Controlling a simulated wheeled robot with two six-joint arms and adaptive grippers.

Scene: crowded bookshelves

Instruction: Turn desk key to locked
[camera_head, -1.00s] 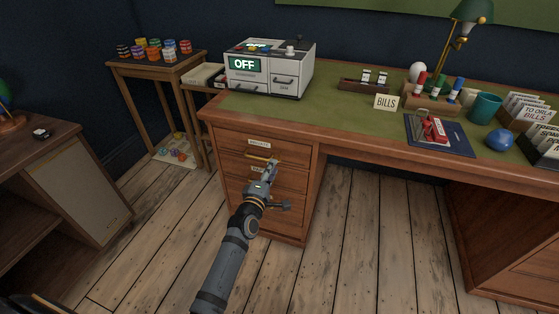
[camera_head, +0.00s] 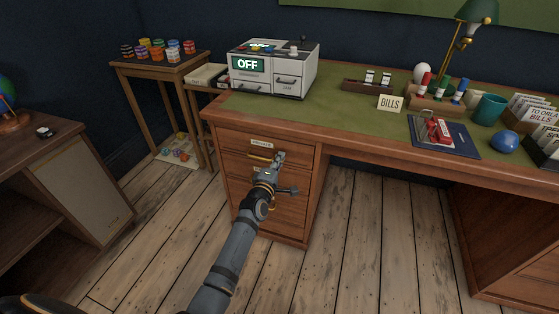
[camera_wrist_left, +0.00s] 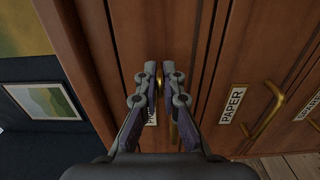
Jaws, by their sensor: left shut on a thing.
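My left gripper (camera_head: 279,157) is at the front of the desk's top left drawer, just right of its brass handle (camera_head: 259,157). In the left wrist view the two fingers (camera_wrist_left: 159,70) are nearly together, with their tips at the wooden front. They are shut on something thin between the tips. The desk key is hidden there, so its angle cannot be told. Part of a label and a brass handle (camera_wrist_left: 174,131) show between the fingers. The desk (camera_head: 330,133) has a green top. My right gripper is not in view.
Lower drawers carry more handles, one with a PAPER label (camera_wrist_left: 232,104). A white machine (camera_head: 274,70) reading OFF stands on the desk above. A side table with colored stacks (camera_head: 160,62) is at left. The wooden floor (camera_head: 350,230) in front is clear.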

